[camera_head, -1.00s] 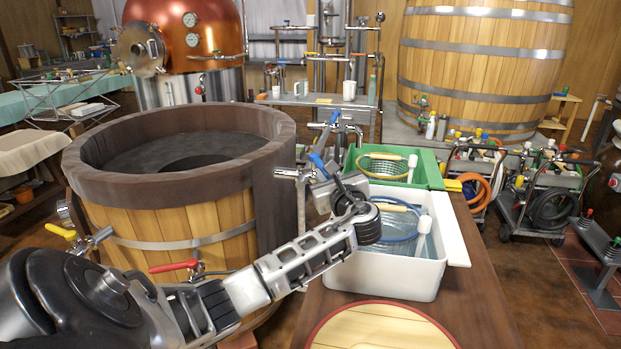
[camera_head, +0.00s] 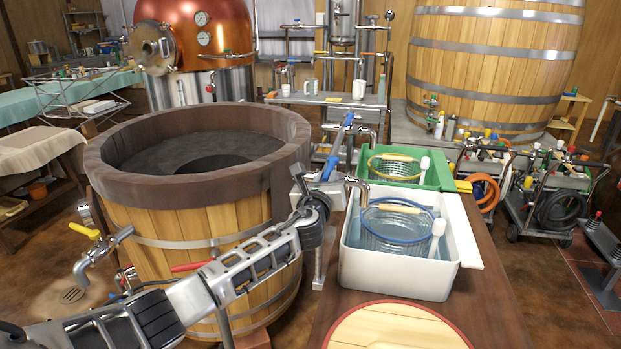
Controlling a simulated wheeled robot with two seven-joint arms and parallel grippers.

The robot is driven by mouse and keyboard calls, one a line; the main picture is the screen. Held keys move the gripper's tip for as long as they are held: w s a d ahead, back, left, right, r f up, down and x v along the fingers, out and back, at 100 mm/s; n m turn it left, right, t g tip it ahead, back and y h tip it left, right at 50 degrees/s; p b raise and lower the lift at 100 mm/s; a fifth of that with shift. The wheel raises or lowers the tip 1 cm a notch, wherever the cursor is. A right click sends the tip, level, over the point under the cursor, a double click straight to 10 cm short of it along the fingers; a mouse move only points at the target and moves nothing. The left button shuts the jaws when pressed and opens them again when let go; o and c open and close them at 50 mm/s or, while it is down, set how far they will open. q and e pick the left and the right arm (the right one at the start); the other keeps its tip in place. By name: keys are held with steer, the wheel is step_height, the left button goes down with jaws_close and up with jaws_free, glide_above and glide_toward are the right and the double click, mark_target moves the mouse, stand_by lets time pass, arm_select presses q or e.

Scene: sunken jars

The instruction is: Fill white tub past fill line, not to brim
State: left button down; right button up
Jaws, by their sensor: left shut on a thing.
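The white tub (camera_head: 395,274) stands on the wooden bench at right of centre. It holds clear water around a wire basket with a blue rim (camera_head: 408,240), and a white stick-like piece (camera_head: 437,238) leans at its right side. I cannot make out a fill line. A metal spout (camera_head: 352,186) hangs over the tub's back left corner; I cannot tell whether water runs from it. My left gripper (camera_head: 318,186) is at the tap left of the tub, shut on its blue tap handle (camera_head: 331,165), and partly hidden by its own wrist. My right gripper is out of view.
A green tub (camera_head: 432,178) with a yellow-rimmed basket stands behind the white tub. Another blue lever (camera_head: 348,118) rises behind the tap. The big wooden vat (camera_head: 160,222) stands close on the left. A round wooden lid (camera_head: 395,328) lies in front on the bench.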

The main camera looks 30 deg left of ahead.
arm_select(q)
steer(key=shift+f, duration=0.1)
steer(key=c, duration=1.3)
jaws_free()
steer(key=v, duration=1.6)
steer(key=shift+a, duration=0.2)
steer(key=s+d+f+n+g+h, duration=0.2)
steer(key=s+d+f+n, duration=0.1)
steer(key=s+f+n, duration=0.4)
steer(key=s+d+f+n+g+h, duration=0.2)
steer(key=d+f+n+g+h, duration=0.15)
steer(key=f, duration=0.55)
steer(key=s+d+f+n+g+h, duration=0.1)
steer(key=s+d+f+n, duration=0.1)
steer(key=s+f+n, duration=0.2)
steer(key=s+d+f+n, duration=0.2)
steer(key=s+f+n, duration=0.2)
steer(key=s+n, duration=0.6)
steer(key=n, duration=0.4)
steer(key=shift+s+f+g+h, duration=0.25)
steer(key=shift+s+g+h, duration=0.05)
steer(key=shift+g+h, duration=0.05)
